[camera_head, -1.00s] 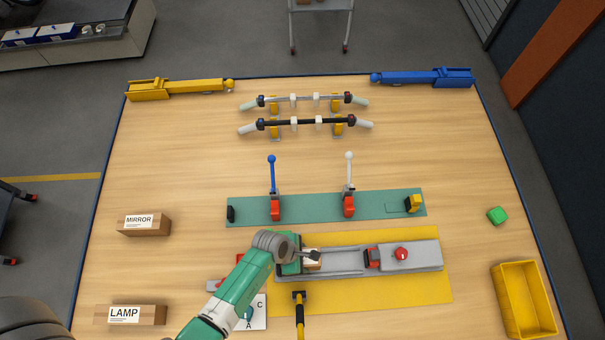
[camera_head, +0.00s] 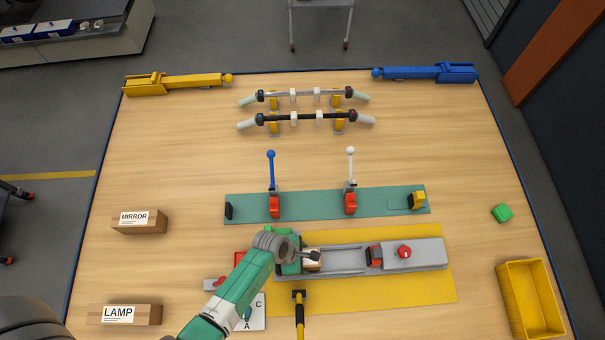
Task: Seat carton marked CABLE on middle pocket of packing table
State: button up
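A small brown carton (camera_head: 313,266) sits at the left end of the grey conveyor (camera_head: 335,259). No label can be read on it, so I cannot tell if it is the one marked CABLE. My gripper (camera_head: 314,256) is at this carton, its dark end over the top. My wrist hides part of it, and whether the fingers are closed on it is unclear. A white plate (camera_head: 257,320) with letters A and C lies at the front, partly hidden by my arm. No packing table pocket can be clearly made out.
Cartons marked MIRROR (camera_head: 139,221) and LAMP (camera_head: 125,314) stand at the left. A green strip (camera_head: 315,205) with a blue and a white upright lever lies behind the conveyor. A yellow bin (camera_head: 530,299) and green block (camera_head: 502,213) are at the right.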

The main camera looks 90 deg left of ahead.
jog(key=shift+o, duration=1.1)
jog(key=p+v, duration=0.1)
jog(key=v, duration=0.7)
jog(key=shift+f, duration=0.1)
